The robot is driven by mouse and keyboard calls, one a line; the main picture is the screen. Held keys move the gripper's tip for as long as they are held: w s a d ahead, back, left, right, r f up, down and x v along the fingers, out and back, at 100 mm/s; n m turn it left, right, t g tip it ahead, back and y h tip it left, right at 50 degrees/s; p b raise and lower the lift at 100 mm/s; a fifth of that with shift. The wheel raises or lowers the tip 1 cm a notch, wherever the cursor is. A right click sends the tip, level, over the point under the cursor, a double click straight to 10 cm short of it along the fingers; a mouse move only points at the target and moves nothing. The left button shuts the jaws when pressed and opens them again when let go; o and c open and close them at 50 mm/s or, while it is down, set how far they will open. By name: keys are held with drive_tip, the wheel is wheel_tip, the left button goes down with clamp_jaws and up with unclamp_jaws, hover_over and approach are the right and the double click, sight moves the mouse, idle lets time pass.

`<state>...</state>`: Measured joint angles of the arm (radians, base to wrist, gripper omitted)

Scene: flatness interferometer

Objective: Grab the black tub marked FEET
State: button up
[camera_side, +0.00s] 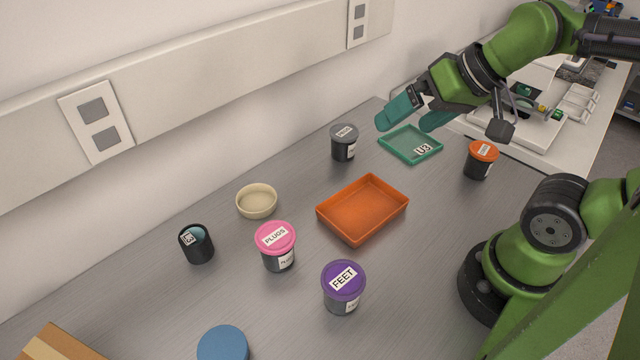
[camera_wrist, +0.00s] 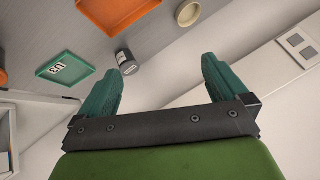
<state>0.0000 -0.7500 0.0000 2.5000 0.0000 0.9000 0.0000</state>
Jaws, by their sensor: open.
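The tub marked FEET (camera_side: 343,287) stands upright on the grey bench at the front middle of the side view. It has a purple lid with a white FEET label and a dark body. It does not show in the wrist view. My gripper (camera_side: 411,117) is open and empty, raised near the back of the bench by the green tray, well behind and to the right of the FEET tub. Its two teal fingers stand wide apart in the wrist view (camera_wrist: 160,70).
A pink-lidded PLUGS tub (camera_side: 278,250) stands close left of the FEET tub, and an orange tray (camera_side: 362,210) lies behind it. A grey-lidded tub (camera_side: 344,143), green tray (camera_side: 410,144), orange-lidded tub (camera_side: 481,160), cream bowl (camera_side: 257,202), dark cup (camera_side: 197,246) and blue lid (camera_side: 223,344) are spread around.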

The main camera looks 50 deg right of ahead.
drive_tip(key=shift+d, duration=0.1)
drive_tip(key=f+m+g+y, duration=0.2)
drive_tip(key=f+g, duration=0.1)
drive_tip(key=f, duration=0.2)
drive_tip(key=w+f+m+g+y, duration=0.1)
drive_tip(key=f+m+g+y, duration=0.2)
drive_tip(key=f+g, duration=0.1)
drive_tip(key=f+m+g+y, duration=0.2)
drive_tip(key=f+m+g, duration=0.1)
drive_tip(key=f, duration=0.3)
drive_tip(key=shift+w+d+f+g, duration=0.2)
drive_tip(key=shift+f+g, duration=0.2)
drive_tip(key=shift+g, duration=0.3)
wheel_tip(320, 180, up, 2)
drive_tip(key=w+a+m+y, duration=0.2)
drive_tip(key=y, duration=0.1)
approach(348, 267)
drive_tip(key=shift+y, duration=0.4)
drive_tip(key=x, duration=0.4)
drive_tip(key=shift+a+f, duration=0.2)
drive_tip(key=shift+f, duration=0.1)
drive_tip(key=shift+x, duration=2.7)
drive_tip(key=shift+s+d, duration=0.15)
drive_tip(key=shift+s, duration=0.05)
drive_tip(key=c, duration=1.1)
